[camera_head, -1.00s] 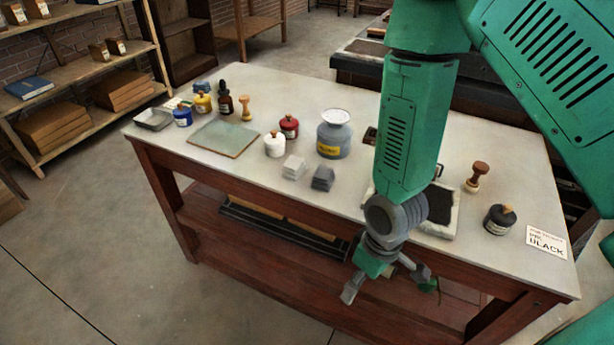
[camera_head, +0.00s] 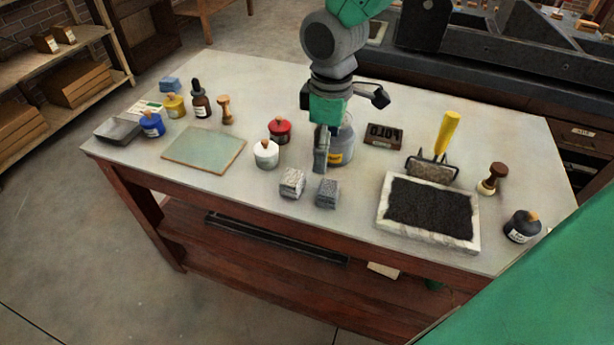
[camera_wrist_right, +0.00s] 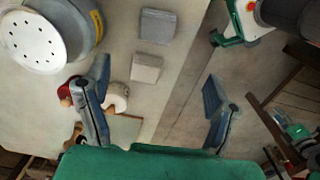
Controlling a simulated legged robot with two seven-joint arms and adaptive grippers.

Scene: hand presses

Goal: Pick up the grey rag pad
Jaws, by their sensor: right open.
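The grey rag pad (camera_head: 327,193) is the darker of two small blocks near the front edge of the table. The paler, whitish pad (camera_head: 292,183) lies just left of it. In the right wrist view the grey pad (camera_wrist_right: 158,26) is at top centre, with the pale pad (camera_wrist_right: 146,68) below it. My right gripper (camera_head: 350,132) is open and empty above the table, behind the pads and in front of the metal can. Its spread fingers (camera_wrist_right: 157,82) also show in the right wrist view, touching neither pad. My left gripper is not in view.
A can with a perforated top (camera_wrist_right: 38,38), a white jar (camera_head: 266,153) and a red jar (camera_head: 280,130) stand close by the pads. A black ink tray (camera_head: 386,232) with a yellow-handled roller (camera_head: 447,134) is to the right. A glass plate (camera_head: 204,148) lies left.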

